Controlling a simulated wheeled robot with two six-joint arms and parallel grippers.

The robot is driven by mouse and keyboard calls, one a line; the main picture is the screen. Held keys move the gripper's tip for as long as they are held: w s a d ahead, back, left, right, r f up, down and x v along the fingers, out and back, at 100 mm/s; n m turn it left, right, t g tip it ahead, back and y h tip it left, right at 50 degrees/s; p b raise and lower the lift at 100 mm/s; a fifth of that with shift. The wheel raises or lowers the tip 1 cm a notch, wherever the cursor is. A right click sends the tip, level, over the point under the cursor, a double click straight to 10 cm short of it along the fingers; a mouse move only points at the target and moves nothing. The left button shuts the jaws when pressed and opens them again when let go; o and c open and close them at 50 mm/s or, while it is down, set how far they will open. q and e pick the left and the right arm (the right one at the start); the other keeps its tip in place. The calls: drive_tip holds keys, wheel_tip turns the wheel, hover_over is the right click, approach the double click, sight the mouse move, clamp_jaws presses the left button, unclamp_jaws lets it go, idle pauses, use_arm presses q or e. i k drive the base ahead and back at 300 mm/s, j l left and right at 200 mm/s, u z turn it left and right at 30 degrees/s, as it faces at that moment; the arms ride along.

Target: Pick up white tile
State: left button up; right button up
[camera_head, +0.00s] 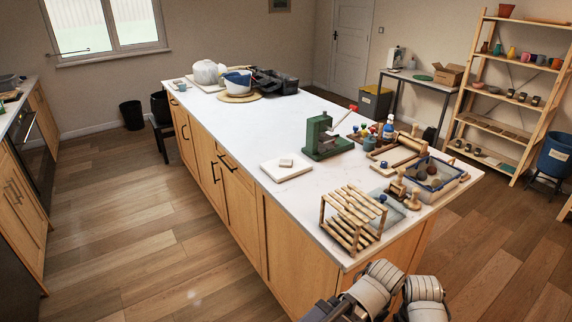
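A flat white square tile (287,170) lies on the white countertop, near the counter's left edge and left of a green press. A small beige block (286,162) rests on top of it. Parts of my two arms show at the bottom edge of the head view, right of centre, in front of the counter's near end. Neither gripper's fingers can be made out, and the arms are well apart from the tile.
The green press (322,138) stands right of the tile. A wooden slatted rack (352,216), a blue tray (432,183) and several tools crowd the near right end. Bowls (238,82) sit at the far end. The counter's middle (250,122) is clear.

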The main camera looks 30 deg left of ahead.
sight(287, 163)
drive_tip(key=j+z, duration=0.2)
drive_tip(key=j, duration=1.45)
drive_tip(key=k, duration=0.05)
